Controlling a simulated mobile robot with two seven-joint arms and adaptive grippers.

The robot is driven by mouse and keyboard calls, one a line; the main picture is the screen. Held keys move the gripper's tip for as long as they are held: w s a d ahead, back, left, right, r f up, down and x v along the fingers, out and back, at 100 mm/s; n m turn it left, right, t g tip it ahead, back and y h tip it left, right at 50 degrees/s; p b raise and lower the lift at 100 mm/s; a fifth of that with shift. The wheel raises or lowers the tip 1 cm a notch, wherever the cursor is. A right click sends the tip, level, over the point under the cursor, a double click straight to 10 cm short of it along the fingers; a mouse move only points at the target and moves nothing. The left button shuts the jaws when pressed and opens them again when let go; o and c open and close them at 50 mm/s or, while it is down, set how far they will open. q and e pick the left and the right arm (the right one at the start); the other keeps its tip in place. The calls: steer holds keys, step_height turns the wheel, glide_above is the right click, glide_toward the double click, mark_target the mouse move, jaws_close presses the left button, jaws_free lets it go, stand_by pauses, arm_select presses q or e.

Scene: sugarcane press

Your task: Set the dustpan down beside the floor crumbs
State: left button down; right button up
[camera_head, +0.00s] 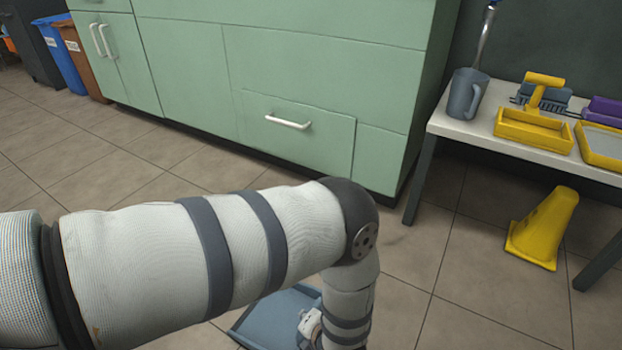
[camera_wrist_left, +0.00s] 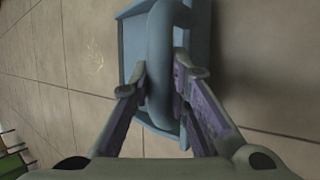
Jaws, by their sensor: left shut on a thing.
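The blue dustpan (camera_head: 262,320) is partly hidden behind my left arm at the bottom of the head view. It also shows in the left wrist view (camera_wrist_left: 134,38), with its thick rounded handle towards the camera. My left gripper (camera_wrist_left: 163,82) is shut on the handle, with one finger on each side. The pan is at or close to the tiled floor; I cannot tell whether it touches. Pale floor crumbs (camera_wrist_left: 95,55) lie on the tiles to the left of the pan in the wrist view, apart from it. My right gripper is out of view.
Green cabinets (camera_head: 320,75) stand behind. At right, a white table (camera_head: 480,132) holds a grey mug (camera_head: 465,95) and yellow trays (camera_head: 535,130). Blue and brown bins (camera_head: 62,58) stand far left. Floor between is clear.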

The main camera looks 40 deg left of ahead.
arm_select(q)
step_height(320, 180, down, 3)
steer(key=shift+f+b, duration=0.2)
steer(key=shift+b, duration=0.55)
steer(key=shift+r, duration=0.2)
steer(key=c, duration=1.5)
jaws_free()
steer(key=shift+f, duration=0.1)
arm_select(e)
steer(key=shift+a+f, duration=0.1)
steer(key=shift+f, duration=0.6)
arm_select(q)
steer(key=p+v, duration=0.5)
steer(key=v, duration=0.7)
steer(key=shift+p, duration=0.35)
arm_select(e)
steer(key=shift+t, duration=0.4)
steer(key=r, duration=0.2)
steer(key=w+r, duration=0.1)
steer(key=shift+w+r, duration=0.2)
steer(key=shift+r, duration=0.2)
